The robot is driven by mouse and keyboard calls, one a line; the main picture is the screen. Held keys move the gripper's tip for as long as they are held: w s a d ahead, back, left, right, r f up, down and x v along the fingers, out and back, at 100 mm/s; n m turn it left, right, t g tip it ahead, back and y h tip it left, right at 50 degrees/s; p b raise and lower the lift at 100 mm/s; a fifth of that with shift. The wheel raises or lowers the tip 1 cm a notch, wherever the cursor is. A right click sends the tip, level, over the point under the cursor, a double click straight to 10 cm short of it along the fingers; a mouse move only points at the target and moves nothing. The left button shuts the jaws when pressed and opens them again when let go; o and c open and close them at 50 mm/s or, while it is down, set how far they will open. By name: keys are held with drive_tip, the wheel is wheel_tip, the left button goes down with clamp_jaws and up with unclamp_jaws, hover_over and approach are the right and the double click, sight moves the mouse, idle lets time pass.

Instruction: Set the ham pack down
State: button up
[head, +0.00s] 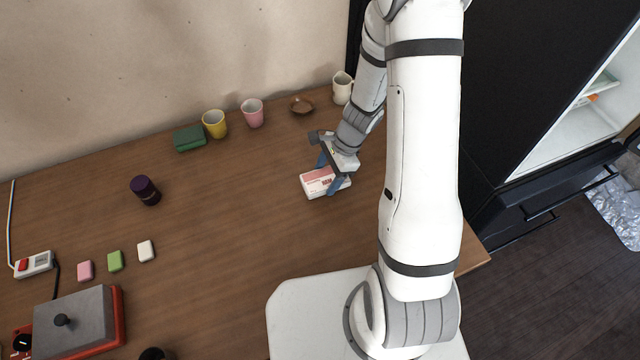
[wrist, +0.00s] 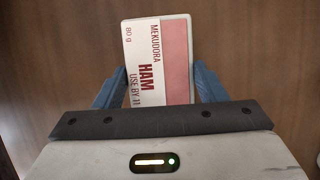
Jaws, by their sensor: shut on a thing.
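The ham pack (head: 318,184) is a small white and pink box at the right part of the wooden table (head: 240,230). My gripper (head: 334,174) is over it, with its blue fingers on either side of it. In the wrist view the ham pack (wrist: 158,60) lies between the two blue fingers of my gripper (wrist: 160,88), its printed label facing the camera. The gripper is shut on it. The pack is at or close to the table top; I cannot tell whether it touches. Its near end is hidden behind the gripper body in the wrist view.
Behind stand a green box (head: 189,138), a yellow cup (head: 214,124), a pink cup (head: 252,113), a brown bowl (head: 301,105) and a white mug (head: 342,88). The table between jar and pack is clear.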

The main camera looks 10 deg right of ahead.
sight(327, 184)
drive_tip(key=shift+f+b, duration=0.3)
drive_tip(key=shift+f, duration=1.75)
drive_tip(key=shift+f, duration=0.1)
drive_tip(key=o, duration=1)
